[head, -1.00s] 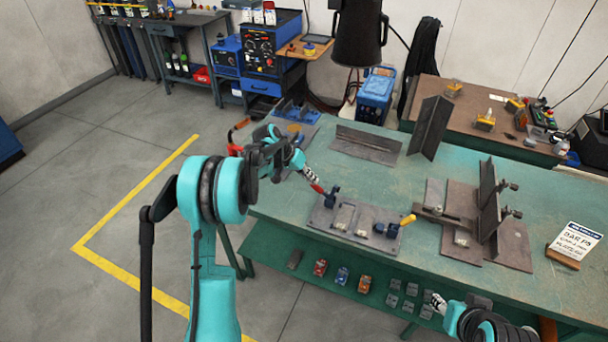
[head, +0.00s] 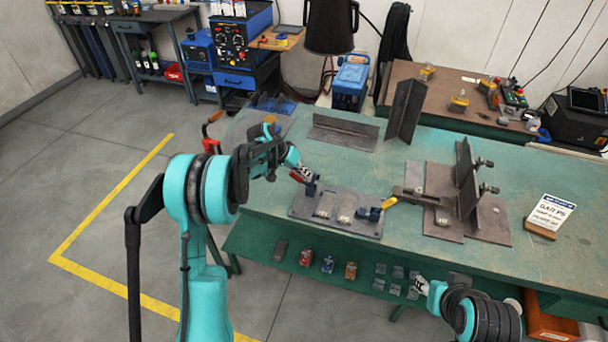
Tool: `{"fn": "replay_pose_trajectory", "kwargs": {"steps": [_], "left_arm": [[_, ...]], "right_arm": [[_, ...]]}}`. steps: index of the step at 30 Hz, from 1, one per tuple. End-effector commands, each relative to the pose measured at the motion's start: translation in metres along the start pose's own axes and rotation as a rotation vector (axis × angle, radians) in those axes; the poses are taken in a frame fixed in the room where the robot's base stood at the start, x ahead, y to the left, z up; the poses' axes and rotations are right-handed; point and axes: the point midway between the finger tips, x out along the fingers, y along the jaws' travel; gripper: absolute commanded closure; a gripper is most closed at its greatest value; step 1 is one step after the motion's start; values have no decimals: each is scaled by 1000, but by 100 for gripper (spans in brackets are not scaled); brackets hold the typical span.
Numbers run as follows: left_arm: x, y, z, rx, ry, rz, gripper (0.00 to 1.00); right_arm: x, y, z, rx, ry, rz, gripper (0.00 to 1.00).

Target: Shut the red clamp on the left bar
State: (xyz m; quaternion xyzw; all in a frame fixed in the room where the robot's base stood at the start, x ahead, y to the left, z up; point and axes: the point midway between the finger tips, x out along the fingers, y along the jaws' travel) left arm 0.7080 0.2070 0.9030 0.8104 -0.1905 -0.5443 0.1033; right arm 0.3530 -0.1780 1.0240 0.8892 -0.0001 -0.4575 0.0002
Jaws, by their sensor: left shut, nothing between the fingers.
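The red clamp's handle (head: 297,178) sticks out up and to the left from its dark blue body (head: 311,188), at the left back of a flat grey plate (head: 300,208) on the green table. My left gripper (head: 306,173) is shut and empty, right at the handle's upper side. I cannot tell whether it touches. The left bar is hard to make out among the pieces on the plate. My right gripper (head: 418,287) is low at the front, by the table's shelf; its finger opening is too small to tell.
A second clamp with a yellow handle (head: 390,202) stands at the plate's right. Upright metal plates (head: 466,180) stand further right, and an angle piece (head: 343,133) lies behind. A sign (head: 551,212) stands at the right. The table between them is bare.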

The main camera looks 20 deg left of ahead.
Motion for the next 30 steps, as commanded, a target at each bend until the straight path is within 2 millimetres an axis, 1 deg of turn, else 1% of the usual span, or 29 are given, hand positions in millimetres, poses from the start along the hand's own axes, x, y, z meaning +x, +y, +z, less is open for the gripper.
{"fn": "replay_pose_trajectory", "kwargs": {"steps": [1,20,26,30], "left_arm": [[0,3,0,6,-3,-11,100],[2,11,-1,44,-20,-112,100],[5,19,-2,76,-34,-189,100],[9,27,-1,114,-52,-282,100]], "right_arm": [[-1,0,-1,0,0,0,60],[-4,0,-3,0,0,0,60],[-7,0,-5,0,0,0,60],[-9,0,-6,0,0,0,60]]}}
